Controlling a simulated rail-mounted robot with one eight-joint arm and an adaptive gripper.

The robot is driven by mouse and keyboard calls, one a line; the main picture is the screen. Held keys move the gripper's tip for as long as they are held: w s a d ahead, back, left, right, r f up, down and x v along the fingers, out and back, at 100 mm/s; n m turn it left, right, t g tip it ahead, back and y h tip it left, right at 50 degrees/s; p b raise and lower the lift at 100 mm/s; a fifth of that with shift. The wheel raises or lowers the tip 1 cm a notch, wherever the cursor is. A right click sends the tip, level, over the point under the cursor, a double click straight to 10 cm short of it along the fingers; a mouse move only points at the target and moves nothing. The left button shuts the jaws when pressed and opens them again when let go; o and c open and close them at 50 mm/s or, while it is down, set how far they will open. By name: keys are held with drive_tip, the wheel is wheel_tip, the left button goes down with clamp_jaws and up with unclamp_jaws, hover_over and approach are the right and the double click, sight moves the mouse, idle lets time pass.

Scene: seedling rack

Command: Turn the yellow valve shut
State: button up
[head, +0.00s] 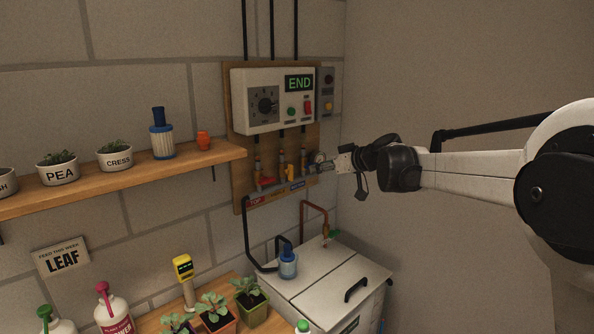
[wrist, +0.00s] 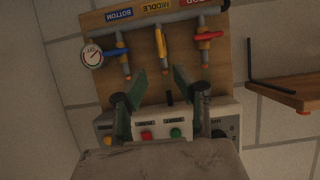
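The yellow valve (head: 290,172) is the middle one of three on the wooden wall board, below the control box. In the wrist view, which is upside down, the yellow handle (wrist: 161,42) lies in line with its vertical pipe. The red valve (wrist: 205,36) and blue valve (wrist: 116,51) handles lie across their pipes. My gripper (head: 328,166) is at the right of the valves in the head view. In the wrist view my gripper (wrist: 160,76) has its two fingers apart with nothing between them; the yellow handle is beyond the fingertips, apart from them.
The control box (head: 272,100) showing END is above the valves. A round gauge (wrist: 92,55) is beside the blue valve. A shelf (head: 120,182) with pots is at the left. A white tank (head: 325,283) and seedlings are below.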

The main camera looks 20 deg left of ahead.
sight(291, 181)
drive_tip(key=p+x, duration=0.1)
drive_tip(key=x, duration=0.6)
drive_tip(key=p+x, duration=0.1)
drive_tip(key=x, duration=0.7)
drive_tip(key=shift+w+r, duration=0.15)
drive_tip(key=shift+r, duration=0.05)
clamp_jaws()
